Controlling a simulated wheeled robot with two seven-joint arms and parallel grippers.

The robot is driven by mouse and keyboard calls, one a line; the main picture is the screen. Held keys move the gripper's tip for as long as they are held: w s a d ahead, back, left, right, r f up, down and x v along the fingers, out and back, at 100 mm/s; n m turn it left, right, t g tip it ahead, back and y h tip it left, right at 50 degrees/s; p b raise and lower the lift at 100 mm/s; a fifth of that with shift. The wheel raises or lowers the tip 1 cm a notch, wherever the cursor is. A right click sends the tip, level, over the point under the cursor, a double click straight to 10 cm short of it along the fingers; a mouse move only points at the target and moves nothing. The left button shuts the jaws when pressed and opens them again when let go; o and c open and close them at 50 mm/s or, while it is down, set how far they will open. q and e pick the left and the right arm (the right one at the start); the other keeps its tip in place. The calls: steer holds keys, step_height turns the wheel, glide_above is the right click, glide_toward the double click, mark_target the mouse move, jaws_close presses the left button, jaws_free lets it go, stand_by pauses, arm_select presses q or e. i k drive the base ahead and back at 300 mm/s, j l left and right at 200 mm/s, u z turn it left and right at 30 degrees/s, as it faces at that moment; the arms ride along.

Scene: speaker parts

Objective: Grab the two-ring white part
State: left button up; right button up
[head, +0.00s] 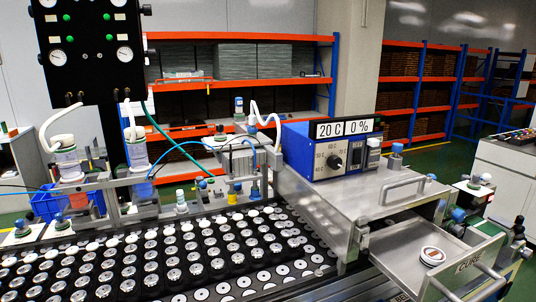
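A small round white part (432,256) with a dark ring and a reddish edge lies in the open metal drawer (408,262) at the lower right. It looks like concentric rings, but it is too small to count them surely. The drawer front is marked CURE. Neither of my grippers shows in the head view.
A steel oven box with a blue control unit (330,150) reading 20C stands behind the drawer. A large tray of silver round parts (150,262) fills the lower left. Dispensing fixtures with hoses stand behind the tray. Orange and blue shelves (240,80) are farther back.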

mark_target(430, 257)
steer(key=z, duration=1.3)
steer(key=k+z, duration=0.15)
steer(key=z, duration=0.35)
steer(key=k+z, duration=0.15)
steer(key=z, duration=0.3)
steer(key=k+l+z, duration=0.1)
steer(key=z, duration=0.4)
